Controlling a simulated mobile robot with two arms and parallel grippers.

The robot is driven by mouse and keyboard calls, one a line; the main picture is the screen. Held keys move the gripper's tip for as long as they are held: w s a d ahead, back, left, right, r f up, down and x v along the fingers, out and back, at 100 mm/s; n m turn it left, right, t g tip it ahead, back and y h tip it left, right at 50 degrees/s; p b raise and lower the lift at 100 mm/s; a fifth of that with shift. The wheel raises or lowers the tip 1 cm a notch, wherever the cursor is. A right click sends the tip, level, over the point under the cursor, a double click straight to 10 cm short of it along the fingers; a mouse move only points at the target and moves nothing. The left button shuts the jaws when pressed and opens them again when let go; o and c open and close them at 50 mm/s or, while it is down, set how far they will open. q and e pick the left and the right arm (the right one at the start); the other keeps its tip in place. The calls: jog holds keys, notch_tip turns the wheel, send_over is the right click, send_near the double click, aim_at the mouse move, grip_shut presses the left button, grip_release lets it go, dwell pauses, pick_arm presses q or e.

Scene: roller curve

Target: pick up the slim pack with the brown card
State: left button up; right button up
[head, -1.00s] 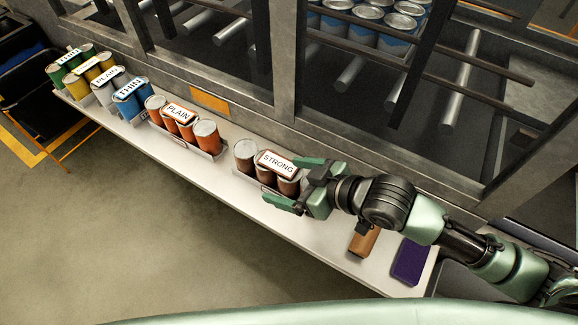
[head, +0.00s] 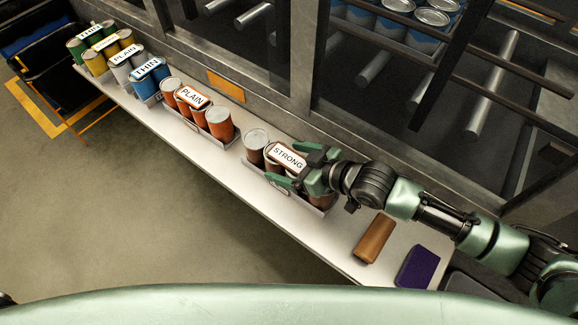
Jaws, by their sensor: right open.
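The slim pack with the brown card (head: 286,157) sits in a low tray on the white shelf. Its card has a white label reading STRONG, and brown can tops show at its left end. My right gripper (head: 293,166) comes in from the right with its jaws open. One green finger is on the far side of the pack and one on the near side. The gripper hides the pack's right end, and I cannot tell whether the fingers touch it. My left gripper is not in view.
An orange PLAIN pack (head: 193,99), a blue THIN pack (head: 150,78) and other packs stand along the shelf (head: 215,158) to the left. A brown block (head: 374,240) and a purple block (head: 418,267) lie at its right end. A dark metal frame rises behind.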

grip_shut()
jog(key=shift+w+r, duration=0.25)
jog(key=shift+r, duration=0.05)
jog(key=shift+r, duration=0.1)
